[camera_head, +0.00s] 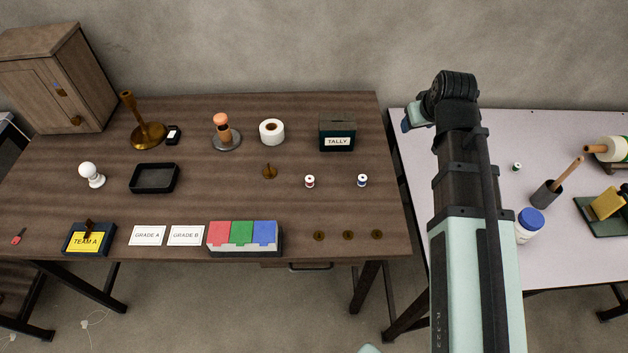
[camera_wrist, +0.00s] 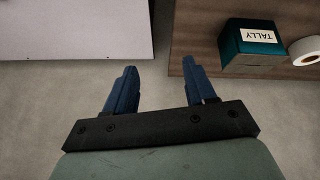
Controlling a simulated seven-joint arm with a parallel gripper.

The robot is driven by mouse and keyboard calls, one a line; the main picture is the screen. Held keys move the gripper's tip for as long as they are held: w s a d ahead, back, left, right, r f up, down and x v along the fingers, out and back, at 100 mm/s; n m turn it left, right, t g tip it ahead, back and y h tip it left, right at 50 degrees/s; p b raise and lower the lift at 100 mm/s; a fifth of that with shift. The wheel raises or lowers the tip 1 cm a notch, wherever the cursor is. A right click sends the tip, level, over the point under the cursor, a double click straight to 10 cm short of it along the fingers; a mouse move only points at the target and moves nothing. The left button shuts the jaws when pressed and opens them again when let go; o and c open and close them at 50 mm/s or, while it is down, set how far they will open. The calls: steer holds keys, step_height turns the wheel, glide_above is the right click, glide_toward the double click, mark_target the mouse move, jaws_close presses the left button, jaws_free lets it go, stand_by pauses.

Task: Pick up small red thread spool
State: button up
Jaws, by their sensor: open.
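The small red thread spool (camera_head: 310,181) stands on the brown wooden table, right of the middle, in the head view. A small blue spool (camera_head: 363,180) stands to its right. My gripper is open and empty. In the wrist view its two blue fingers (camera_wrist: 160,92) are spread over the gap between the tables. In the head view my gripper (camera_head: 408,120) is partly hidden by the wrist, above and to the right of the red spool and well apart from it. The red spool is not in the wrist view.
A dark teal TALLY box (camera_head: 337,132) stands behind the spools; it also shows in the wrist view (camera_wrist: 252,44). A white tape roll (camera_head: 271,131) and a brass piece (camera_head: 269,171) stand to the left. Several brass discs (camera_head: 348,235) lie in front. A white table (camera_head: 408,150) is at right.

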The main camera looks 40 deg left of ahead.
steer(key=s+a+n+g, duration=0.25)
steer(key=s+a, duration=0.35)
steer(key=s, duration=0.6)
steer(key=n+g, duration=0.2)
steer(key=n, duration=0.1)
glide_toward(311, 180)
steer(key=shift+s+a+f+t, duration=0.1)
steer(key=shift+a+f, duration=0.15)
steer(key=shift+f, duration=0.3)
steer(key=shift+s+a+f+t, duration=0.15)
steer(key=shift+a+f, duration=0.15)
steer(key=shift+f, duration=0.25)
steer(key=shift+a+f+t, duration=0.1)
steer(key=shift+a+f, duration=0.15)
steer(key=shift+f, duration=0.3)
steer(key=shift+x, duration=2.65)
steer(key=shift+w, duration=0.15)
jaws_close()
